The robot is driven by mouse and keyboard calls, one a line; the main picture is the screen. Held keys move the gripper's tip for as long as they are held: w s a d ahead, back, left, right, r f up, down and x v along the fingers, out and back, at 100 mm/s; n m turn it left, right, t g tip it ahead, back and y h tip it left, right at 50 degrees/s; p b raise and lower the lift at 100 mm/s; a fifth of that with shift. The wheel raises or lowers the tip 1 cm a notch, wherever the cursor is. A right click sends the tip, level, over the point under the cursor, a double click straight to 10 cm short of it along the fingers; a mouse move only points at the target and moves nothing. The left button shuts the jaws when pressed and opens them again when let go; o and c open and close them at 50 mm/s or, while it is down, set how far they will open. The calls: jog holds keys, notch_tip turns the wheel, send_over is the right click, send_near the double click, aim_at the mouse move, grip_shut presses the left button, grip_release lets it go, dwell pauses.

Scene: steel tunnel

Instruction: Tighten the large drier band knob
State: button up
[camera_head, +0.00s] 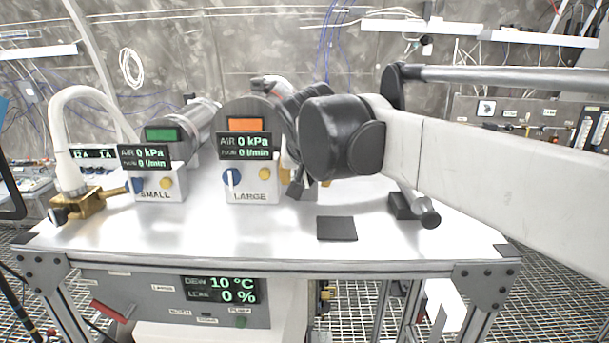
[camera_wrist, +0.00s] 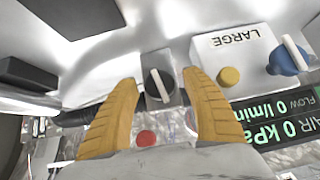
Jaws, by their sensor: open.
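The large drier stands at the middle of the table, with its white box labelled LARGE (camera_head: 252,190), a blue knob (camera_head: 231,177) and a yellow knob (camera_head: 264,173). In the wrist view the LARGE box (camera_wrist: 222,52) appears upside down. A dark round knob with a pale bar across it (camera_wrist: 158,86), apparently the band knob, sits on a grey bracket beside the box. My gripper (camera_wrist: 160,80) is open, its two yellow fingers on either side of this knob. I cannot tell whether they touch it. In the head view my arm hides most of the gripper.
The small drier (camera_head: 160,182) stands to the left, with a white hose (camera_head: 62,140) and brass fitting (camera_head: 88,203) beside it. A flat black pad (camera_head: 337,228) lies near the front edge. The front of the table is mostly clear.

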jog(key=shift+c, duration=0.4)
jog(key=c, duration=1.1)
jog(key=shift+a+f+h, duration=0.1)
jog(key=shift+h, duration=0.3)
jog(key=shift+n+b, duration=0.3)
jog(key=o, duration=1.2)
